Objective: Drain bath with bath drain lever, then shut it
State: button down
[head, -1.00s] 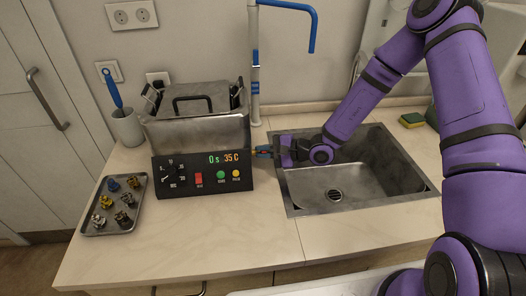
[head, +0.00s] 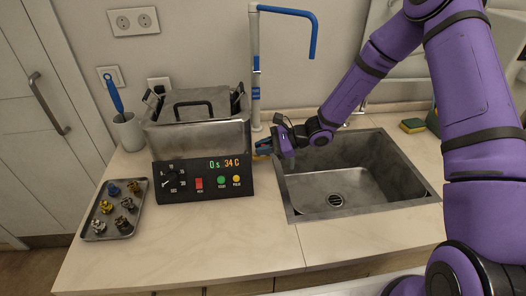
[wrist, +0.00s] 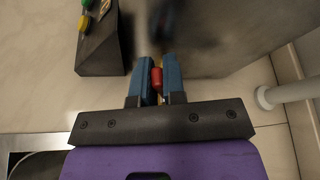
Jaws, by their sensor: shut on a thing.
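The bath (head: 200,135) is a metal tank with a lid and a black front panel (head: 205,182), which reads 0 s and 34 C. My gripper (head: 262,147) is at the bath's right side, close to the wall of the tank. In the wrist view, the blue fingers of my gripper (wrist: 158,68) are shut on the small red drain lever (wrist: 157,79). A bit of yellow shows beside the red. The fingers hide much of the lever, and I cannot see whether liquid flows out.
The sink (head: 335,200) is right of the bath, under my arm. A tray (head: 113,232) of small metal parts is at the left. A tall pipe with a blue spout (head: 315,40) stands behind. The counter front is clear.

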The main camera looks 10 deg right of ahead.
jog(key=shift+w+r+m+g, duration=0.15)
jog(key=shift+w+m+g, duration=0.8)
jog(key=shift+m, duration=0.45)
jog(key=shift+s, duration=0.1)
jog(key=c, duration=1.2)
grip_release()
jog(key=v, duration=1)
jog(key=shift+d+r, duration=0.2)
jog(key=shift+d, duration=0.15)
